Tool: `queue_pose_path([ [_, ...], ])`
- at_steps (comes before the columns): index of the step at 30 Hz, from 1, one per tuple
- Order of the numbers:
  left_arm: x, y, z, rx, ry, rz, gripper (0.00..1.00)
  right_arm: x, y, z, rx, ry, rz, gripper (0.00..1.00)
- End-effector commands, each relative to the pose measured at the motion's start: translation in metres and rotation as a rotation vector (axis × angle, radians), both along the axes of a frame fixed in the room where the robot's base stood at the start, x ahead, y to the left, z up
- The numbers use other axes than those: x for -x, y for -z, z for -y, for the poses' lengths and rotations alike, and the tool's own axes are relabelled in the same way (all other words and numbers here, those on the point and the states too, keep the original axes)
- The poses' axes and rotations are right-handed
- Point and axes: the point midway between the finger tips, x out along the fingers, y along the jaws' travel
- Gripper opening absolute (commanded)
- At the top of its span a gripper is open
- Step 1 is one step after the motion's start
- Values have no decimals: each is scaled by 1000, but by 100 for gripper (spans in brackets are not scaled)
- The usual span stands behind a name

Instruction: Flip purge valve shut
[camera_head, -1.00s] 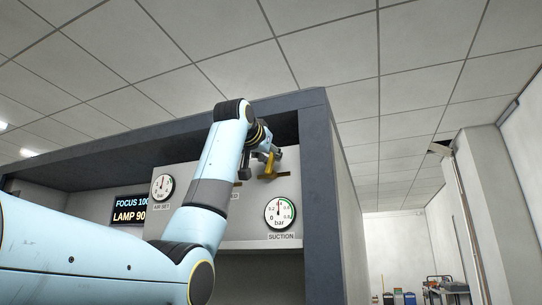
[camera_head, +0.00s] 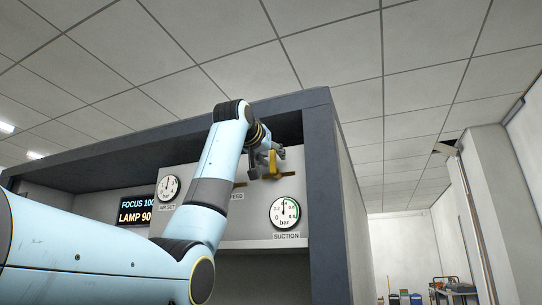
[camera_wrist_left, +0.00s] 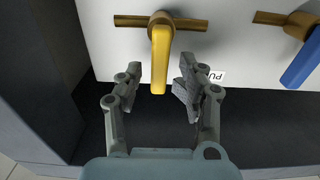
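The purge valve has a yellow lever (camera_wrist_left: 160,60) on a brass pipe (camera_wrist_left: 185,24), with a partly hidden label (camera_wrist_left: 217,76) reading "PU" beside it in the left wrist view. The lever points down in that picture. My left gripper (camera_wrist_left: 157,82) is open, with one finger on each side of the lever's free end and a gap on both sides. In the head view the yellow lever (camera_head: 273,163) shows at the left gripper (camera_head: 266,168), below the dark top frame. My right gripper is not in view.
A blue-handled valve (camera_wrist_left: 302,62) is to the right in the wrist view. In the head view, the panel carries a suction gauge (camera_head: 285,212), an air set gauge (camera_head: 168,188) and a display (camera_head: 136,211). A dark frame post (camera_head: 321,200) stands right of the gripper.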

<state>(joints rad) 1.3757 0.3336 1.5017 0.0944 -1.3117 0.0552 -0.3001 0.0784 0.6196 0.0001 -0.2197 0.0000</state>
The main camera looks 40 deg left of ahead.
Motion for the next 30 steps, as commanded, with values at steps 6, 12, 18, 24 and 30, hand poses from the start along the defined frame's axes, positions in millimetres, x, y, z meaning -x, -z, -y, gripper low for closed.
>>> queue_pose_path([
  [6,18,-1,4,-1,-1,4,38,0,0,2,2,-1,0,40],
  [12,61,-1,15,-3,0,4,38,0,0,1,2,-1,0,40],
  [18,98,0,23,-1,0,2,38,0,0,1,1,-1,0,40],
  [24,115,1,27,0,-1,-1,38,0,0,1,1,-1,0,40],
  [30,117,1,28,0,0,-1,38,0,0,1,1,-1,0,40],
])
